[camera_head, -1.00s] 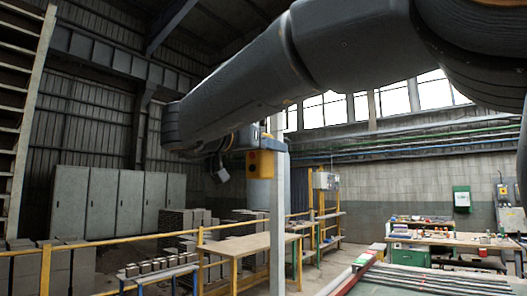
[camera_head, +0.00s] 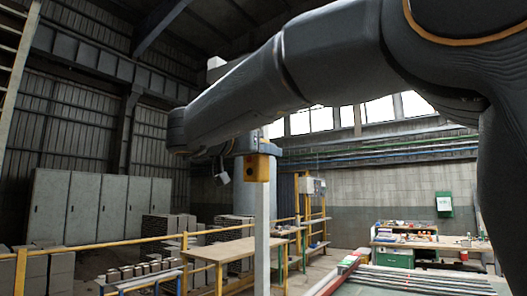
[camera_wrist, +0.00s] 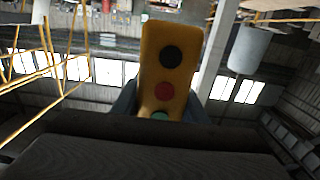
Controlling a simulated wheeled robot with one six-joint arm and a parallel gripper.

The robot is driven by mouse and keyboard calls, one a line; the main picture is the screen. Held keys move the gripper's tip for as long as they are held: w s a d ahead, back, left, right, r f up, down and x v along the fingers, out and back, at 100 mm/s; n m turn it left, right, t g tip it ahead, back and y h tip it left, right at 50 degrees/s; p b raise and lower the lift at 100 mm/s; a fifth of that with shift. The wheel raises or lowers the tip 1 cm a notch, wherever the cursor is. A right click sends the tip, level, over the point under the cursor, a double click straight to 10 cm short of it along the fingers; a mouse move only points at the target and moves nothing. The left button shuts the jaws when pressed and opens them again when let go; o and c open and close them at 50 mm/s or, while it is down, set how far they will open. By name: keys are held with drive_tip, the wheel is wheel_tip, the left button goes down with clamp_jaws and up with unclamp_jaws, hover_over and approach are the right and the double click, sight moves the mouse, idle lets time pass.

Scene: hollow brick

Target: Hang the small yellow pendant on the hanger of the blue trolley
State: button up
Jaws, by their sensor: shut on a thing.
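The small yellow pendant (camera_head: 258,167) hangs at the far end of my arm in the head view, in front of a pale post. In the wrist view the pendant (camera_wrist: 150,42) fills the middle, with black, red and green buttons facing the camera. My gripper (camera_wrist: 160,108) is shut on its near end, one dark finger on each side. In the head view the fingers are too small and dark to tell apart. I cannot make out a hanger, and I cannot identify a blue trolley for sure; a low blue-legged stand (camera_head: 150,275) carries several small bricks at the lower left.
Yellow railings (camera_head: 110,245) cross the lower left. A wooden table (camera_head: 222,251) stands below the pendant, near the pale post (camera_head: 262,225). Grey cabinets (camera_head: 98,210) line the left, and a workbench (camera_head: 430,243) stands at the right. A large cylinder (camera_head: 243,200) is behind.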

drive_tip(key=shift+f, duration=0.2)
drive_tip(key=o, duration=1.4)
drive_tip(key=shift+s, duration=0.1)
drive_tip(key=b+v, duration=0.2)
drive_tip(key=v, duration=0.5)
drive_tip(key=shift+s+a, duration=0.25)
drive_tip(key=shift+s, duration=0.05)
